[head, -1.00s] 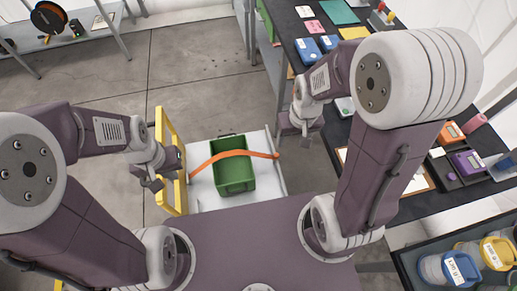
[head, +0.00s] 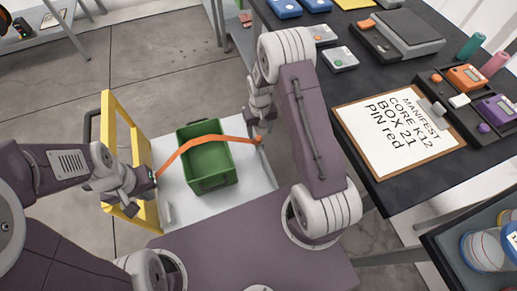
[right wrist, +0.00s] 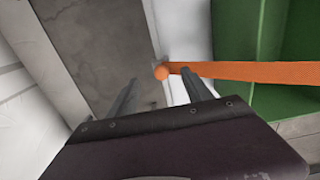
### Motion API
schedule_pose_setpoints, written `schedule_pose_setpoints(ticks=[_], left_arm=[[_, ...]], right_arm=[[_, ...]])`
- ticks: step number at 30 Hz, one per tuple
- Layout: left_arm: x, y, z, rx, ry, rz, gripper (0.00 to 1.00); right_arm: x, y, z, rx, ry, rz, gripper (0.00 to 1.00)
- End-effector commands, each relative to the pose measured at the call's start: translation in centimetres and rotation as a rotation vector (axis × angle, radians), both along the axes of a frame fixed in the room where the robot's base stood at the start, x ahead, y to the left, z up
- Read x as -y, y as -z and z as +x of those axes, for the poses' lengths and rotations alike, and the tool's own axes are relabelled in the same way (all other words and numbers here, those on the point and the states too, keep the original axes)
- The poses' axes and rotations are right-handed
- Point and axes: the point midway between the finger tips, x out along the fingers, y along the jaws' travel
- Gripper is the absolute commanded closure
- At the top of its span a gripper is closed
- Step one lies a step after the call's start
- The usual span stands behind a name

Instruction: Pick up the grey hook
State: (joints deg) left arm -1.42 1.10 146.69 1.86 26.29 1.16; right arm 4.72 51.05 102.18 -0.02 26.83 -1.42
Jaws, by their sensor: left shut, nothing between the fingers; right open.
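An orange strap (head: 205,140) arches over a green crate (head: 207,183) on a white cart top (head: 258,180). Its right end lies at the cart's right edge. My right gripper (head: 257,133) is over that end. In the right wrist view, my right gripper (right wrist: 158,92) is open, with the round end of the strap (right wrist: 240,71) just beyond and between its fingers. I cannot clearly make out a grey hook; a small pale piece shows at the strap's end. My left gripper (head: 130,207) is shut and empty, beside a yellow frame (head: 130,150) at the cart's left.
A dark table (head: 400,185) stands at the right with a clipboard (head: 397,128), several devices and a grey scale (head: 408,33). A lower shelf with round containers (head: 480,250) is at the bottom right. Bare concrete floor (head: 170,65) lies beyond the cart.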

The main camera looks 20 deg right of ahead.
Motion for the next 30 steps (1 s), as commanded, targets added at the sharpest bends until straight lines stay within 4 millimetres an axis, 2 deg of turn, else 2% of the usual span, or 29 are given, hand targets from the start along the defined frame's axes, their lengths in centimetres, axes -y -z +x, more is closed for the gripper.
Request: schedule_pose_setpoints(ticks=[4,10,16,21,24,30], left_arm=[[0.0,0.1,0.0,0.001,0.000,0.000,1.00],[0.0,1.5,0.0,0.001,0.000,0.000,1.00],[0.0,1.8,0.0,0.001,0.000,0.000,1.00],[0.0,3.6,0.0,0.001,0.000,0.000,1.00],[0.0,4.0,0.0,0.000,0.000,0.000,1.00],[0.0,3.8,0.0,0.000,0.000,0.000,1.00]], right_arm=[[0.0,0.5,0.0,0.000,0.000,0.000,0.42],[0.0,3.6,0.0,0.000,0.000,0.000,0.42],[-0.1,4.4,0.2,0.000,0.000,0.000,0.42],[-0.2,7.6,0.7,-0.001,0.000,0.000,0.42],[-0.2,8.9,0.7,0.000,0.000,0.000,0.42],[-0.2,8.8,0.7,0.002,0.000,0.000,0.42]])
